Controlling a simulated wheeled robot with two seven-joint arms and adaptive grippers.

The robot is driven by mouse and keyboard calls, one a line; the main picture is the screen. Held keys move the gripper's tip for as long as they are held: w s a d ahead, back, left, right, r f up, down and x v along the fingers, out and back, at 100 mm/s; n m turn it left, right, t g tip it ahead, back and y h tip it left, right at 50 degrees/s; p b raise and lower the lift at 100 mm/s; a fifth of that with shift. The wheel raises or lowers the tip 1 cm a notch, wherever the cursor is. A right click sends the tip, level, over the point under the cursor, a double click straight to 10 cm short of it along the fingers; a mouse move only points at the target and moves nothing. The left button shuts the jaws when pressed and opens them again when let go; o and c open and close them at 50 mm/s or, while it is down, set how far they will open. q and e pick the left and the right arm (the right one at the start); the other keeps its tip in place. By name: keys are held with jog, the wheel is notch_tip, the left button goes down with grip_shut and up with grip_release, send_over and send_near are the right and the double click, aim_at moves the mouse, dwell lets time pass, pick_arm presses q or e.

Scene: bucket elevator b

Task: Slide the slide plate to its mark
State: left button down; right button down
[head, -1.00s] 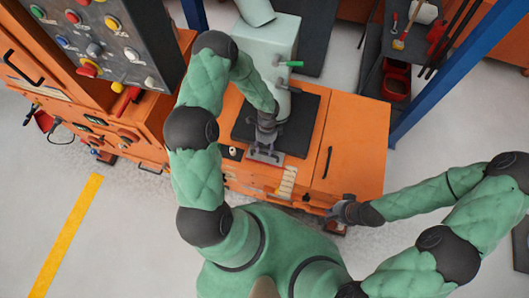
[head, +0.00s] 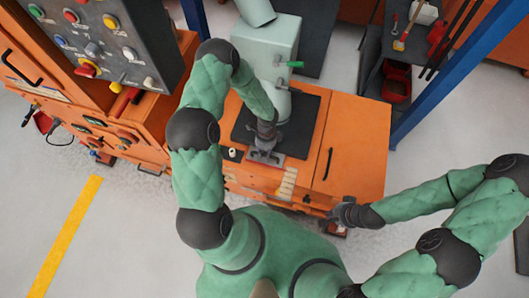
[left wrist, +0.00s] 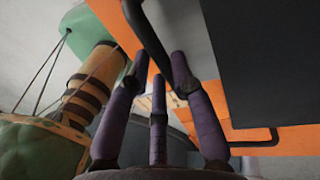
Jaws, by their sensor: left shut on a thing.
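The slide plate appears to be the small grey metal piece (head: 268,157) at the near edge of the black pad, on the orange cabinet. My left gripper (head: 264,146) is right over it in the head view and hides part of it. In the left wrist view, my left gripper's purple fingers (left wrist: 160,66) are closed around a dark bar (left wrist: 150,36), which looks like a handle. A pale strip with lines (head: 287,183), possibly the mark, lies just nearer me. My right gripper (head: 343,213) is by the cabinet's near right corner, holding nothing I can see; its jaws are too small to read.
A pale green machine column (head: 265,45) with a green-handled lever (head: 289,64) stands behind the plate. A control panel (head: 105,45) is at the left. A blue post (head: 440,80) rises at the right. The cabinet's right top (head: 355,140) is clear.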

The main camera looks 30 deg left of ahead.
pick_arm(q)
jog(key=shift+s+d+b, duration=0.15)
jog(key=shift+s+b, duration=0.05)
jog(key=shift+s, duration=0.45)
jog(key=shift+s+d+b, duration=0.15)
jog(key=shift+s+b, duration=0.05)
jog(key=shift+s, duration=0.4)
jog(key=c, duration=1.1)
grip_release()
jog(key=shift+w+r, duration=0.1)
jog(key=shift+r, duration=0.05)
jog(key=r, duration=0.3)
jog(key=w+r, duration=0.1)
jog(key=r, duration=0.3)
jog(key=w+r, duration=0.1)
jog(key=r, duration=0.3)
jog(key=shift+w+a+r, duration=0.1)
jog(key=shift+a+r, duration=0.15)
jog(key=shift+a, duration=0.05)
